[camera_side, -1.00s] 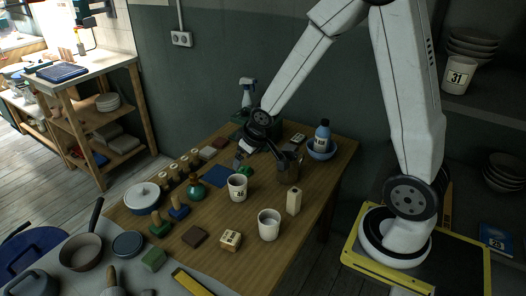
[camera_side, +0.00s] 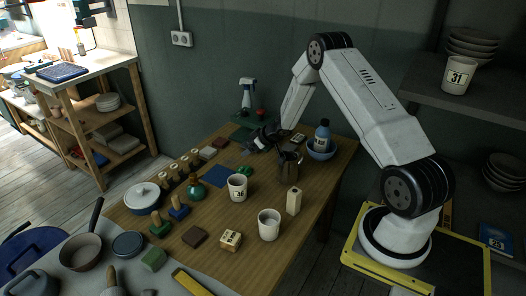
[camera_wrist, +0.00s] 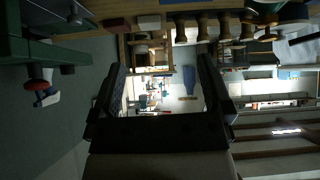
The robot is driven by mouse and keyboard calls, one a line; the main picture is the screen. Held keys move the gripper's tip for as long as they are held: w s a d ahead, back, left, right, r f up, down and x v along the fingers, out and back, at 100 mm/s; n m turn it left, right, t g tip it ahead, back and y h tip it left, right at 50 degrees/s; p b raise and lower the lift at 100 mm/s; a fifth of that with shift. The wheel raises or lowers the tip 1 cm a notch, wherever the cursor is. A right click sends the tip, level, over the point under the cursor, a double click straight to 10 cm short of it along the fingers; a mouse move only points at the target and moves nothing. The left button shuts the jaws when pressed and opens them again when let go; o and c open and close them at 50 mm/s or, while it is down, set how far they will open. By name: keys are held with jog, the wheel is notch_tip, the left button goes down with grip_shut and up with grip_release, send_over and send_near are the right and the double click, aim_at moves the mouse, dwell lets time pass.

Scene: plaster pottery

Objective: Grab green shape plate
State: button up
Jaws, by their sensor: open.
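A dark green plate (camera_side: 238,134) lies at the back of the wooden table, partly hidden by my gripper and the items near it. A green slab edge shows at the upper left of the wrist view (camera_wrist: 40,48). A small bright green piece (camera_side: 245,171) lies mid-table, below my gripper in the picture. I cannot tell for certain which is the green shape plate. My gripper (camera_side: 250,145) is over the back of the table, pointing left. In the wrist view, its two fingers (camera_wrist: 162,78) are spread apart with nothing between them.
A dark metal pitcher (camera_side: 289,167) and a blue bottle (camera_side: 322,134) in a bowl stand to the right.

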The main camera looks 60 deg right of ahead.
aim_at(248, 168)
jog(key=shift+s+d+f, duration=0.25)
jog(key=shift+d+f, duration=0.4)
jog(key=shift+f, duration=0.25)
jog(key=shift+f, duration=2.9)
jog(key=shift+f, duration=0.4)
jog(key=shift+w+f, duration=0.1)
jog(key=shift+f, duration=0.2)
jog(key=shift+x, duration=2.35)
jog(key=shift+a+r, duration=0.1)
